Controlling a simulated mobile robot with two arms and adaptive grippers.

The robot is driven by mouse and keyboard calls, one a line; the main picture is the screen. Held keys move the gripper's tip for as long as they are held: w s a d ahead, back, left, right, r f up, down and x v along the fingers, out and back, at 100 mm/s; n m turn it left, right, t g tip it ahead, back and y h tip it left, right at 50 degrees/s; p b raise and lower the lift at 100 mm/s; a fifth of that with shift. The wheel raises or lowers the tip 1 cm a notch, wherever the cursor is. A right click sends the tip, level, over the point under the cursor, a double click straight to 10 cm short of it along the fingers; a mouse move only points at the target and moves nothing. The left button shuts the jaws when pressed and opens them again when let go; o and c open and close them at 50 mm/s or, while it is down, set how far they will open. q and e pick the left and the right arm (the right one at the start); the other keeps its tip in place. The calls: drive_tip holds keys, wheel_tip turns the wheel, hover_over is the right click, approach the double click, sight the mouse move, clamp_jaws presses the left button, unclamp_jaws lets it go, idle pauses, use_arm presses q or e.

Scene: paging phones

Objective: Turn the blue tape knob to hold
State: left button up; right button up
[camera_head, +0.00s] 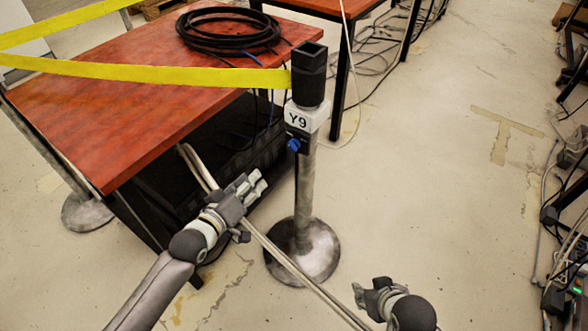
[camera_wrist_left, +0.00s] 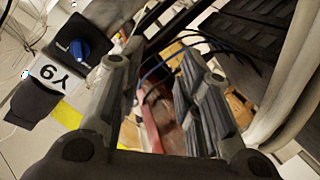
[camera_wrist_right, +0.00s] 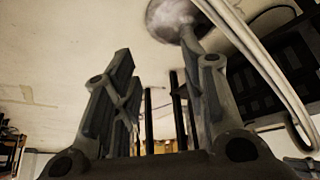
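The blue knob (camera_head: 294,145) sits on a dark box below a white label reading Y9 (camera_head: 298,119), on an upright post (camera_head: 305,190) with a round metal base. In the left wrist view the knob (camera_wrist_left: 79,48) shows at the upper left, beside the fingers and not between them. My left gripper (camera_head: 256,184) is open and empty, left of the post and lower than the knob. My right gripper (camera_head: 368,291) is low, to the right of the post base. In the right wrist view its fingers (camera_wrist_right: 155,90) are apart with nothing between them.
Yellow tape (camera_head: 150,73) runs left from the post's black head over a red-brown table (camera_head: 110,110). A coil of black cable (camera_head: 228,32) lies on the table. Pale cables (camera_head: 290,265) cross in front of the post base. Floor to the right is mostly clear.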

sight(291, 148)
use_arm(q)
drive_tip(key=s+d+r+h+b, duration=0.1)
drive_tip(key=d+r+h+b, duration=0.35)
drive_tip(key=r, duration=0.25)
drive_tip(key=shift+t+y, duration=0.4)
drive_tip(key=shift+y, duration=0.05)
drive_tip(key=b+x, duration=0.1)
drive_tip(key=x, duration=0.3)
drive_tip(key=b+x, duration=0.1)
drive_tip(key=x, duration=0.4)
drive_tip(key=shift+s+d+f, duration=0.1)
drive_tip(key=shift+d+f, duration=0.05)
drive_tip(key=shift+d, duration=0.25)
drive_tip(key=shift+w+d, duration=0.15)
drive_tip(key=shift+w, duration=0.1)
use_arm(e)
drive_tip(key=w+a+r+t+y, duration=0.2)
drive_tip(key=w+r+t, duration=0.5)
drive_tip(key=r, duration=0.5)
drive_tip(key=shift+w+a+t, duration=0.4)
drive_tip(key=shift+w+a, duration=0.3)
drive_tip(key=shift+a, duration=0.05)
use_arm(q)
clamp_jaws()
use_arm(e)
drive_tip(key=shift+s+f, duration=0.1)
